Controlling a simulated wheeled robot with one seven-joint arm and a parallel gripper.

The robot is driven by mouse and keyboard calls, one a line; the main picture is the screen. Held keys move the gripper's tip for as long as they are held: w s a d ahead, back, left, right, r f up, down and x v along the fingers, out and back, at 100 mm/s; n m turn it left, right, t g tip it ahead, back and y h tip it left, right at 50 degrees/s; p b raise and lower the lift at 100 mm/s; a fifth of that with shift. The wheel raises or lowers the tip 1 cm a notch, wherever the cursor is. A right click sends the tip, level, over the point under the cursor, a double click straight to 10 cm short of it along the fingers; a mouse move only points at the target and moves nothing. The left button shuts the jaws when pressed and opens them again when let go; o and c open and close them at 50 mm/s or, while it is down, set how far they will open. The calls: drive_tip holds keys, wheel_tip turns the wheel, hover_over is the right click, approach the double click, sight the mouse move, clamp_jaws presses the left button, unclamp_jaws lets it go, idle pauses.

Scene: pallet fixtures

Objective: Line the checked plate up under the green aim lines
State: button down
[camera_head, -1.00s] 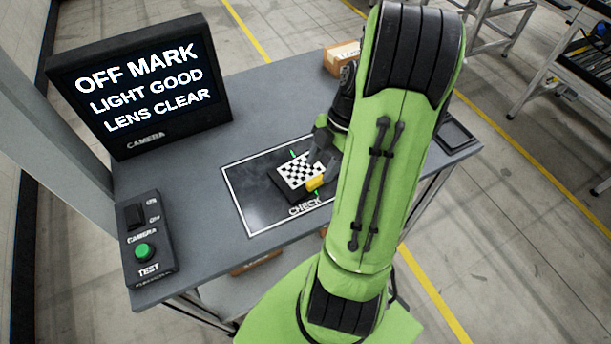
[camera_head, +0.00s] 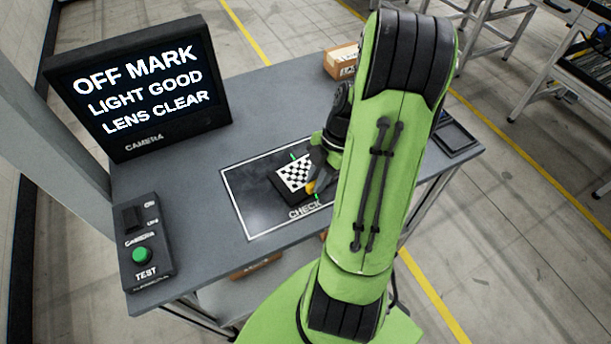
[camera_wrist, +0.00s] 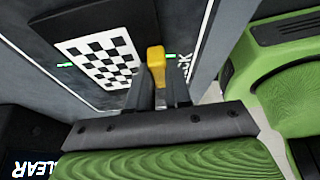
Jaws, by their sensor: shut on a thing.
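The checked plate (camera_head: 295,173), a black block with a black-and-white checker top, lies inside the white-outlined CHECK area (camera_head: 237,213). It also shows in the wrist view (camera_wrist: 103,58). My gripper (camera_head: 313,184) is at its right side, shut on the plate's yellow grip tab (camera_wrist: 156,62). Short green aim lines show at the plate's far edge (camera_head: 293,156) and near edge (camera_head: 317,196). In the wrist view, green marks lie on the left (camera_wrist: 65,64) and right (camera_wrist: 171,56). The screen (camera_head: 142,87) reads OFF MARK, LIGHT GOOD, LENS CLEAR. My gripper hides part of the plate's right side.
A camera switch and green TEST button box (camera_head: 146,243) stands at the table's left front. A cardboard box (camera_head: 341,61) sits at the back edge, and a dark tray (camera_head: 457,138) at the right. The grey tabletop (camera_head: 245,110) behind the CHECK area is clear.

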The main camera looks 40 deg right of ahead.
wheel_tip(320, 180, up, 10)
drive_tip(key=m+p, duration=0.1)
drive_tip(key=m, duration=0.1)
drive_tip(key=shift+t, duration=0.4)
drive_tip(key=f, duration=0.3)
drive_tip(key=f+b, duration=0.1)
drive_tip(key=f, duration=0.2)
drive_tip(key=f+b, duration=0.1)
drive_tip(key=f, duration=0.2)
drive_tip(key=shift+s+a+f, duration=0.1)
drive_tip(key=shift+a+f, duration=0.15)
drive_tip(key=shift+f, duration=0.15)
drive_tip(key=shift+f+b, duration=0.2)
drive_tip(key=shift+b, duration=0.25)
drive_tip(key=c, duration=1.1)
unclamp_jaws()
drive_tip(key=shift+r, duration=0.1)
drive_tip(key=shift+o, duration=0.2)
